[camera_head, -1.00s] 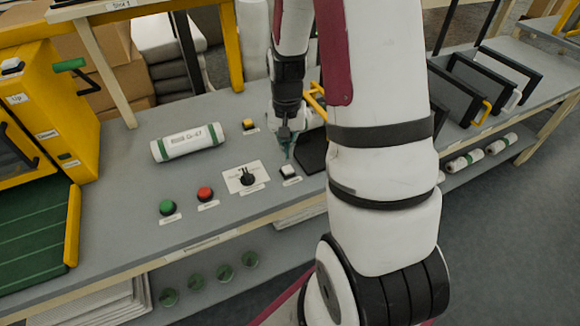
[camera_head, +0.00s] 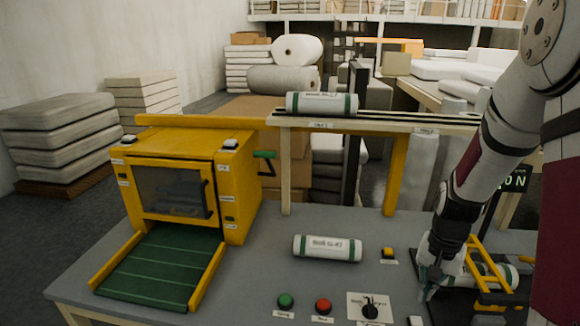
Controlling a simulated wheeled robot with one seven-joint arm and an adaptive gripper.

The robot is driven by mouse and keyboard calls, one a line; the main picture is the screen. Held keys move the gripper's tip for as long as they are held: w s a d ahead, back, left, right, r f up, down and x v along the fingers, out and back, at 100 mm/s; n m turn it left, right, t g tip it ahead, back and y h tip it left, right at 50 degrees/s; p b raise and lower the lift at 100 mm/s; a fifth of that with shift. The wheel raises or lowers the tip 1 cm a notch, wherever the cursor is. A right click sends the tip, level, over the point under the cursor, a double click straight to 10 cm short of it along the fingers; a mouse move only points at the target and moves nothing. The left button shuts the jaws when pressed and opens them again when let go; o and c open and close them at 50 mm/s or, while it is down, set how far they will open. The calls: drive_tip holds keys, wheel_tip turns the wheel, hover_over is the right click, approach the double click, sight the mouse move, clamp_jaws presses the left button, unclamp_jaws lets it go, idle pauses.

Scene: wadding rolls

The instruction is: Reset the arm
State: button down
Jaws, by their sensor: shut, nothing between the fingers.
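My arm comes in from the right edge of the head view. My gripper (camera_head: 427,288) points down above the right part of the grey table (camera_head: 245,280), with its fingers together and nothing in them. A white button (camera_head: 415,320) lies just below it at the picture's bottom edge. A white roll with green end bands (camera_head: 327,248) lies on the table to the left of the gripper, apart from it. Another roll (camera_head: 497,274) lies by a yellow frame (camera_head: 482,262) just right of the gripper, partly hidden by it.
A yellow machine (camera_head: 235,190) with a window and green ramp (camera_head: 162,265) stands at left. A raised rack (camera_head: 375,121) carries a third roll (camera_head: 321,103). Green (camera_head: 286,301) and red (camera_head: 323,306) buttons, a black knob (camera_head: 370,311) and a yellow button (camera_head: 388,253) sit on the table.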

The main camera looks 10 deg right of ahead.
drive_tip(key=s+a+r+n+t, duration=0.1)
drive_tip(key=s+a+r+n, duration=0.1)
drive_tip(key=a+r, duration=0.45)
drive_tip(key=s+a+r+n+t, duration=0.1)
drive_tip(key=s+a+r+n, duration=0.15)
drive_tip(key=r, duration=0.65)
drive_tip(key=s+a+r+n+t, duration=0.1)
drive_tip(key=s+a+r+n, duration=0.1)
drive_tip(key=s+a+r, duration=0.2)
drive_tip(key=s+a+r+n+t, duration=0.1)
drive_tip(key=s+a+r+n, duration=0.1)
drive_tip(key=s, duration=0.5)
drive_tip(key=shift+s+a+r+t, duration=0.4)
drive_tip(key=shift+a+r, duration=0.5)
drive_tip(key=shift+a, duration=0.25)
drive_tip(key=shift+w+n, duration=0.1)
drive_tip(key=shift+n, duration=0.15)
